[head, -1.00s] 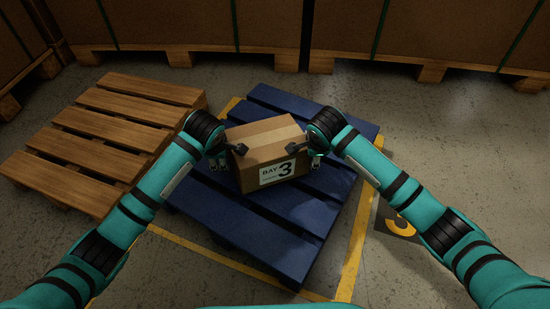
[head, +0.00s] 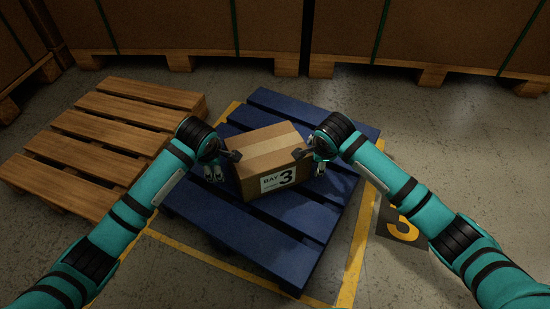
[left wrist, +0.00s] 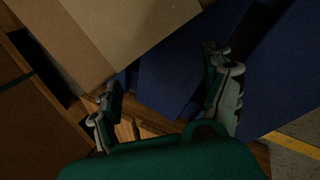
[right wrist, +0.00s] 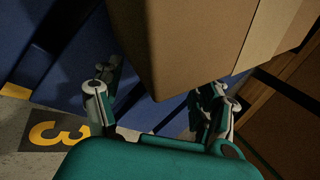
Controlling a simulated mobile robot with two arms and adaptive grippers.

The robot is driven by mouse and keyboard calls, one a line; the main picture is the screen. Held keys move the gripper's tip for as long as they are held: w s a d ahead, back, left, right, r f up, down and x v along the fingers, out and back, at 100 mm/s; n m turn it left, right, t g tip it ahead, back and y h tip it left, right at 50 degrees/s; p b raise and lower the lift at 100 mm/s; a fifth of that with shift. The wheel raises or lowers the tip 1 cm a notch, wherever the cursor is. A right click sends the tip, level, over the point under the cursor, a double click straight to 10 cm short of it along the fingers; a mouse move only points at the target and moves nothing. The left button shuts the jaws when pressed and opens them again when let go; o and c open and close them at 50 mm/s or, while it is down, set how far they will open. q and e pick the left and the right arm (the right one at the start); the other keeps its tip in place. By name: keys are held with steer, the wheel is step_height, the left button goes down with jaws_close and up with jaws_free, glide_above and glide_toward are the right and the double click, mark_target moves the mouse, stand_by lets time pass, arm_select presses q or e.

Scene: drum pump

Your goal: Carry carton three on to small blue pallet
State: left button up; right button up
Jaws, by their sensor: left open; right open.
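Carton three (head: 267,162), a brown box with a tape strip and a "BAY 3" label, sits upright and slightly turned on the small blue pallet (head: 275,252). My left gripper (head: 222,167) is open beside the carton's left side. My right gripper (head: 312,160) is open beside its right side. The carton also shows in the left wrist view (left wrist: 125,30) and in the right wrist view (right wrist: 190,45), with open fingers near it. The head view does not clearly show whether any fingertip still touches the carton.
A wooden pallet (head: 100,130) lies empty to the left. Yellow floor lines (head: 352,262) frame the blue pallet, and a floor sign with a yellow 3 (head: 402,224) lies to its right. Large strapped crates (head: 430,35) on pallets line the back. Bare floor lies at the right.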

steer(key=shift+o, duration=0.7)
steer(key=shift+d, duration=0.1)
steer(key=shift+r, duration=0.1)
arm_select(q)
steer(key=v, duration=1.2)
arm_select(e)
steer(key=v, duration=1.2)
steer(key=shift+s, duration=0.1)
